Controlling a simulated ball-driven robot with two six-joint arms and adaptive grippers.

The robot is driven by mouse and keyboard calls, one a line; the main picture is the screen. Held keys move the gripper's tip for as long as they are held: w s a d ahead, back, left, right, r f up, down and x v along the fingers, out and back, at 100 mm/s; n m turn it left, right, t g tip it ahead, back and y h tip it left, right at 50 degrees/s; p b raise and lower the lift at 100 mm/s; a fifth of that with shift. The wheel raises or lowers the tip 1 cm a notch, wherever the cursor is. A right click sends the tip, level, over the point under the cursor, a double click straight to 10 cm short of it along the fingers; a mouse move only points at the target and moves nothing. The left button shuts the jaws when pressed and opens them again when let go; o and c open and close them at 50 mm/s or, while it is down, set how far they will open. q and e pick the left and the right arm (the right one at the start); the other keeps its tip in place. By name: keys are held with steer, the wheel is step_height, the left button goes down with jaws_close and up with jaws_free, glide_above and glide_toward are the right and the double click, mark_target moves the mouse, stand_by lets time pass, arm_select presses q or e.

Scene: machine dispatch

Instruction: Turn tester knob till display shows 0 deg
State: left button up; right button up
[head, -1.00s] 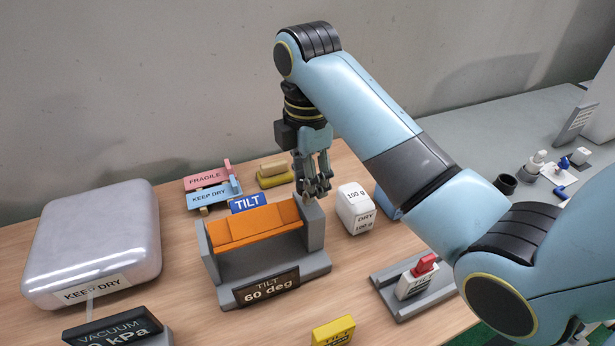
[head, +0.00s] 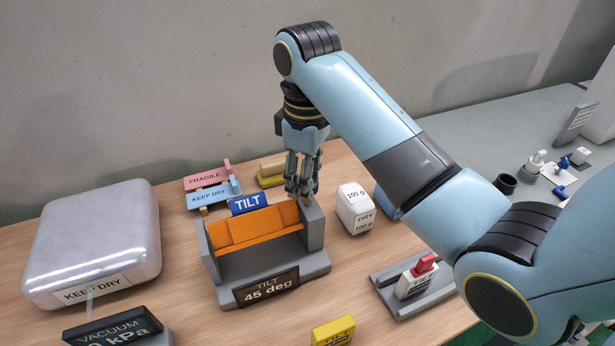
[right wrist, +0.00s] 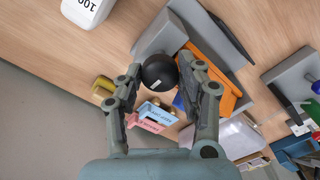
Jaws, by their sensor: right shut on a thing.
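The tilt tester is a grey frame (head: 315,225) with an orange tilting bed (head: 250,232) and a blue TILT sign (head: 248,204). Its dark front display (head: 266,287) reads "TILT 45 deg". My right gripper (head: 302,190) is at the tester's right upright, and the knob is hidden there in the head view. In the right wrist view the knob (right wrist: 160,73) is round and black with a small light mark. The right gripper's fingers (right wrist: 160,66) are shut on it, one on each side. My left gripper is in neither view.
A white 100 g block (head: 355,208) stands just right of the tester. A grey KEEP DRY package (head: 95,240) lies at left, behind the vacuum display (head: 113,328). Pink and blue tags (head: 208,180) lie behind.

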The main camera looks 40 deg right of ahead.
steer(key=m, duration=0.4)
steer(key=shift+m, duration=0.3)
steer(key=m, duration=0.4)
steer(key=shift+m, duration=0.3)
steer(key=m, duration=0.4)
steer(key=shift+m, duration=0.3)
steer(key=m, duration=1.3)
steer(key=shift+r+m, duration=0.1)
steer(key=shift+m, duration=0.2)
steer(key=m, duration=0.4)
steer(key=shift+m, duration=2)
